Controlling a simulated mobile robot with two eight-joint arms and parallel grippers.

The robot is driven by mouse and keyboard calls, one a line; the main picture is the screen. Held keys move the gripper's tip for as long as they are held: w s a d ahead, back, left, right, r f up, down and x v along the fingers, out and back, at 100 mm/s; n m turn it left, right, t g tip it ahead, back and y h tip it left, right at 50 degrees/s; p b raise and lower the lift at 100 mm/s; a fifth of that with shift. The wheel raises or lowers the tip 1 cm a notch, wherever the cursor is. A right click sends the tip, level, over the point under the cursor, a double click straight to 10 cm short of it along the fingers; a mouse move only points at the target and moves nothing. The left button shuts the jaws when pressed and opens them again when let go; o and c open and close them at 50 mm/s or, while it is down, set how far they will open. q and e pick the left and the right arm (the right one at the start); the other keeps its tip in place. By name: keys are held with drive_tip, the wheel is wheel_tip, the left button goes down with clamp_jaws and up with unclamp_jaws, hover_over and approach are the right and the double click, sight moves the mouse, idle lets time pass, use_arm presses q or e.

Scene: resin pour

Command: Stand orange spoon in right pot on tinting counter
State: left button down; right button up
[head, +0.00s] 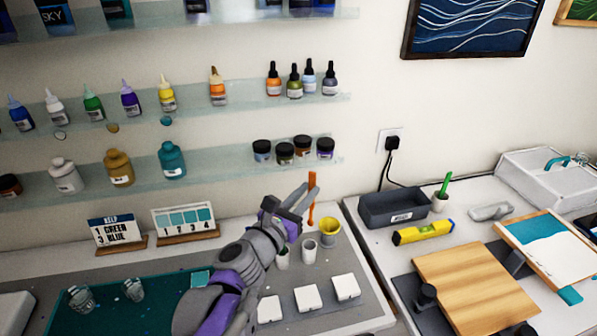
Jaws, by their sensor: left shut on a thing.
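My left gripper (303,198) is shut on the orange spoon (312,197), which it holds upright above the back of the left counter. The spoon's lower end hangs near the yellow pot (331,228), a little to its left in the picture; I cannot tell the height gap. A pale grey pot (309,252) stands in front of the yellow one. Another pale pot (282,262) is partly hidden by my left arm. My right gripper is not in view.
Several white square blocks (308,297) lie in front of the pots. Clear cups (82,298) stand on the teal mat (150,315) at left. A dark tray (393,208), yellow level (423,232) and wooden board (475,285) occupy the right counter. Bottle shelves (250,165) line the wall.

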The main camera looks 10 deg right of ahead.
sight(309, 223)
use_arm(q)
drive_tip(key=shift+w, duration=0.25)
drive_tip(key=shift+s+f+b, duration=0.2)
drive_tip(key=shift+f+b, duration=2)
drive_tip(key=shift+f, duration=0.95)
drive_tip(key=shift+f+b, duration=1.55)
drive_tip(key=shift+f, duration=0.9)
drive_tip(key=c, duration=0.7)
unclamp_jaws()
drive_tip(key=shift+c, duration=0.2)
drive_tip(key=v, duration=1.1)
